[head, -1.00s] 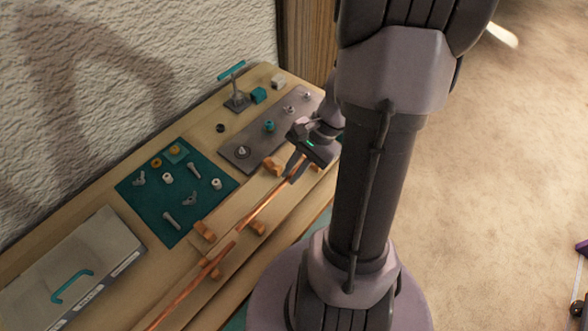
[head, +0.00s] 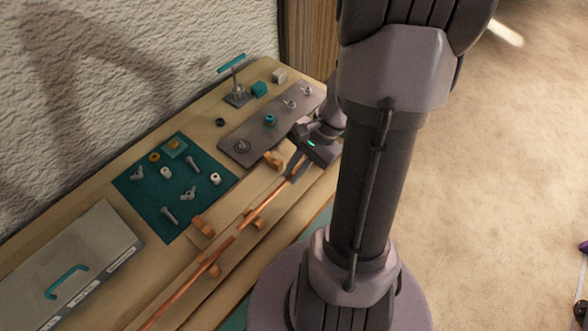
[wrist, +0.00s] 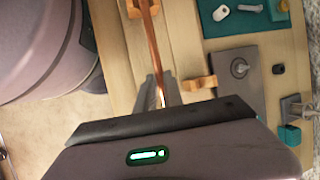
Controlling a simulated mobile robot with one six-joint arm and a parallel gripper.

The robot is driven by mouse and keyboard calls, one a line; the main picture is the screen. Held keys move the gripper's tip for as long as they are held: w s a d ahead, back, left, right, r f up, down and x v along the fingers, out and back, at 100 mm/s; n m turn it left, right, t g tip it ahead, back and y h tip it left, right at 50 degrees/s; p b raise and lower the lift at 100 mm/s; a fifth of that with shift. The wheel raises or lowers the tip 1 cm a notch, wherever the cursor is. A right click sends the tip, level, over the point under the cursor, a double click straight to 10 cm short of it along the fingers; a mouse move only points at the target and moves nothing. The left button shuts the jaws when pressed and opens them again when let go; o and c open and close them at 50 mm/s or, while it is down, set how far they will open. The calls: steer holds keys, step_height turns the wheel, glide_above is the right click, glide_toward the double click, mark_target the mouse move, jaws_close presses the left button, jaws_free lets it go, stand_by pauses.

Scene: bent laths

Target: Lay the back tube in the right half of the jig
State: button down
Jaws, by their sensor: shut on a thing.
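A thin copper tube (head: 276,195) runs down and left from my gripper (head: 293,172), which is shut on its upper end. In the wrist view the tube (wrist: 151,45) stretches away from my gripper (wrist: 152,92) and passes over an orange wooden block (wrist: 135,8). In the head view it crosses the front orange jig block (head: 254,219); I cannot tell whether it rests in it. A second copper length (head: 185,289) continues to lower left over another block (head: 211,268). Their ends come close near the middle; whether they touch is unclear.
Two more orange blocks stand behind, one at left (head: 203,226) and one near my gripper (head: 273,160). A teal mat (head: 150,190) with small hardware, a grey plate with knobs (head: 255,138) and a grey lidded box (head: 90,250) lie along the wall side.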

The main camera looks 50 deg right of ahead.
steer(key=shift+f+b, duration=0.3)
steer(key=shift+f, duration=0.1)
stand_by(0.3)
steer(key=c, duration=1.4)
jaws_free()
step_height(320, 180, up, 7)
steer(key=p, duration=0.6)
